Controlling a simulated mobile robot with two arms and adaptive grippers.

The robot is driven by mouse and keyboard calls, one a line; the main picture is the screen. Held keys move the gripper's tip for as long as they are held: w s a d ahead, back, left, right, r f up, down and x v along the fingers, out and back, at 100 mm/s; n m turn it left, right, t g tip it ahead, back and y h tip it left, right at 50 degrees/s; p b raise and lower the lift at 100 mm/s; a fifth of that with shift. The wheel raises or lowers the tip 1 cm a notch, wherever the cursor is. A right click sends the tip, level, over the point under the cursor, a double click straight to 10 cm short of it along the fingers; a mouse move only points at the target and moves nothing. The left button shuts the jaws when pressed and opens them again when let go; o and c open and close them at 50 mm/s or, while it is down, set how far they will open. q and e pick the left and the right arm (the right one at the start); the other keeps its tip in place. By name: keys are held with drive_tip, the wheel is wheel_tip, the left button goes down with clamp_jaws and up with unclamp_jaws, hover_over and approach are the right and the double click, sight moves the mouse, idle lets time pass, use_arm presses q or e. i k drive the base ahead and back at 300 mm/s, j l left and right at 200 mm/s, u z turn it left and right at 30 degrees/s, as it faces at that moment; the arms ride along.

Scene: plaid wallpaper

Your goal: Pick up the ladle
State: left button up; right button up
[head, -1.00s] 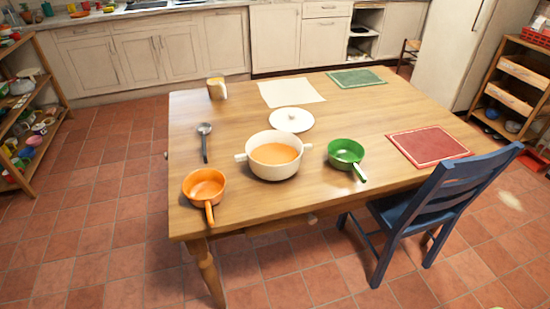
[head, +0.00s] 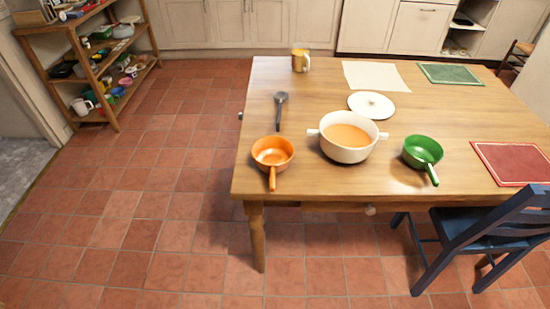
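The ladle (head: 280,109) lies on the wooden table (head: 450,110), left of the middle. It has a dark handle and a grey bowl; the bowl points to the back and the handle to the front. It lies apart from the things around it. The orange pan (head: 272,154) is in front of it, and the white pot (head: 346,150) with orange soup is to its right. Neither of my grippers is in view.
A mug (head: 300,60), a white lid (head: 371,105) and a green bowl-like pan (head: 423,150) stand on the table. A blue chair (head: 485,235) is at the front right. A shelf (head: 92,65) stands at the back left. The tiled floor (head: 140,210) left of the table is clear.

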sight(281, 97)
drive_tip(key=z, duration=0.3)
drive_tip(key=i+j+z, duration=0.15)
drive_tip(key=j+z, duration=0.2)
drive_tip(key=i+j+z, duration=0.15)
drive_tip(key=j+z, duration=0.5)
drive_tip(key=i+j+z, duration=0.1)
drive_tip(key=j+z, duration=0.25)
drive_tip(key=j, duration=0.2)
